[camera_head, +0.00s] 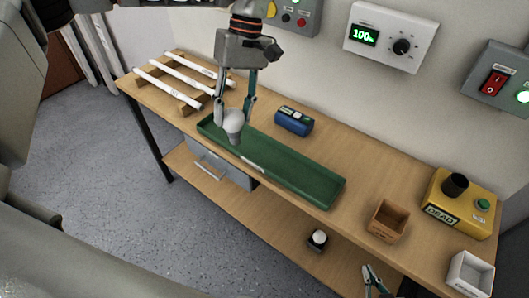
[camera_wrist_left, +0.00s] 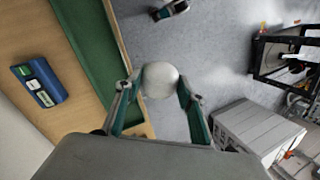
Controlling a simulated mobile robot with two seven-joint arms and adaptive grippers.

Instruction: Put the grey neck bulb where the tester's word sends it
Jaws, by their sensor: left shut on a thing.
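My left gripper (camera_head: 234,112) is shut on a bulb (camera_head: 233,122) and holds it above the left part of the green tray. The bulb has a pale round globe, with a narrower greyish part pointing down. In the left wrist view the globe (camera_wrist_left: 160,80) sits between the fingertips and its neck is hidden. The yellow tester (camera_head: 461,203) stands at the right of the bench, with a black socket, a green button and the word DEAD on its front. My right gripper (camera_head: 372,278) shows only partly at the bottom edge; its opening is unclear.
The green tray (camera_head: 325,196) lies along the bench. A blue device (camera_head: 293,121) sits behind it. A brown open box (camera_head: 387,221) and a white open box (camera_head: 470,273) stand near the tester. White tubes (camera_head: 180,73) lie on a rack at left. A round white thing (camera_head: 319,237) is on the lower shelf.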

